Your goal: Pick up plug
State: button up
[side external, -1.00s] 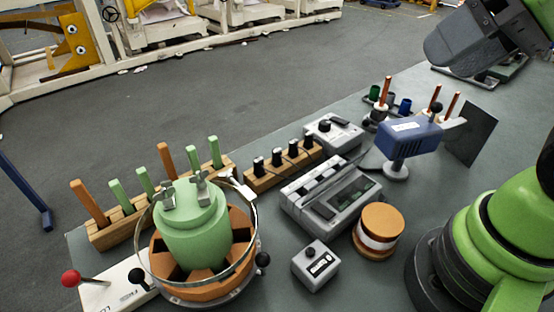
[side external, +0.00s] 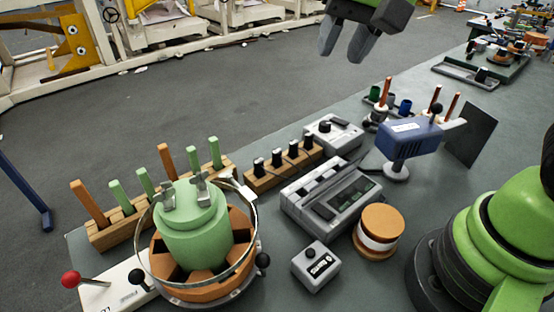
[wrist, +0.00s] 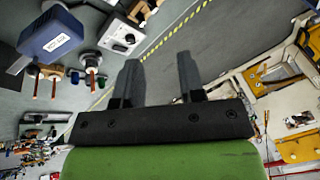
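My gripper (side external: 346,48) hangs at the top of the side view, high above the floor beyond the bench, fingers pointing down. Its two dark fingers are apart with nothing between them, as the wrist view also shows (wrist: 158,80). No object is clearly marked as the plug. A pale green cylinder (side external: 192,232) with metal wing clips sits upright inside an orange slotted ring (side external: 243,222), at the front left of the bench. A wooden block (side external: 262,181) holds several black-topped pegs (side external: 276,157) near the bench's far edge. My gripper is well apart from all of these.
A wooden rack (side external: 105,236) of orange and green sticks stands behind the cylinder. Grey boxes (side external: 318,216), a copper-coloured spool (side external: 381,222) and a blue device (side external: 405,138) on a stand crowd the bench's middle. The blue device also shows in the wrist view (wrist: 50,32).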

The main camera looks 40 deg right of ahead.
jog(key=w+a+f+m+g+h, duration=0.1)
jog(key=w+a+f+g, duration=0.1)
jog(key=w+f, duration=0.55)
jog(key=m, duration=0.1)
send_over(277, 151)
jog(key=shift+g+h, duration=0.4)
jog(key=f, duration=1.1)
jog(key=shift+s+a+f, duration=0.2)
jog(key=shift+s+a, duration=0.1)
jog(key=shift+s, duration=0.05)
jog(key=shift+w+d+f, duration=0.1)
jog(key=shift+w+f, duration=0.05)
jog(key=shift+f, duration=0.9)
jog(key=shift+w+d+f, duration=0.1)
jog(key=shift+d+f, duration=0.05)
jog(key=shift+f, duration=0.85)
jog(key=shift+w+d+f, duration=0.1)
jog(key=shift+w+f, duration=0.05)
jog(key=shift+f, duration=0.9)
jog(key=c, duration=0.7)
